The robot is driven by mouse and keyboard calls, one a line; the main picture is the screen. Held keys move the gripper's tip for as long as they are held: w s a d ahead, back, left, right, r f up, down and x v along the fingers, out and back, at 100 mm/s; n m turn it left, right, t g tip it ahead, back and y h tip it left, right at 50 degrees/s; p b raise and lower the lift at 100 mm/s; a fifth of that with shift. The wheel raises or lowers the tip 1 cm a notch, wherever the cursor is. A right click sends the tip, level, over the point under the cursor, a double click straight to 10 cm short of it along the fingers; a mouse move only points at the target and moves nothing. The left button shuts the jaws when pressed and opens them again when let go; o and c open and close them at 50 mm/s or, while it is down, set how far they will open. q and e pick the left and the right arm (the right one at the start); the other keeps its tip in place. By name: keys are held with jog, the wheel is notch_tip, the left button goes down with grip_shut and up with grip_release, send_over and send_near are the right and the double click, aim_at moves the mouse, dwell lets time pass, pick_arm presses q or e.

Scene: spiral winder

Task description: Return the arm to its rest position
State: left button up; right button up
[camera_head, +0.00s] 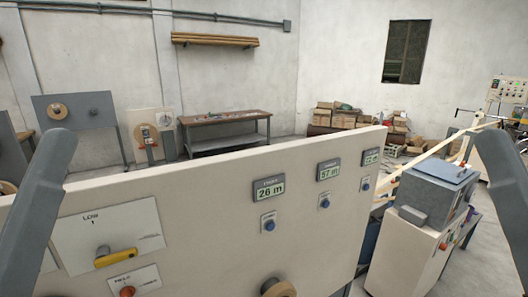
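A grey link of my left arm rises along the left edge of the head view, in front of a cream panel (215,215). A grey link of my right arm shows at the right edge. Both grippers are outside the picture, so I cannot see their fingers or whether they hold anything. The panel carries a yellow-handled switch (115,257) on a plate marked LOW 1, and an orange-red knob (127,292) below it. Lit displays read 26 m (269,190) and 57 m (329,171), with blue buttons (269,225) below.
A grey-topped machine (435,190) stands beyond the panel's right end, near my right arm link. A tan roll (278,288) sits low on the panel. A workbench (225,127) and stacked boxes (345,116) stand by the back wall. Open floor lies between them and the panel.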

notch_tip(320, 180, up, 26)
jog(key=p, duration=2.2)
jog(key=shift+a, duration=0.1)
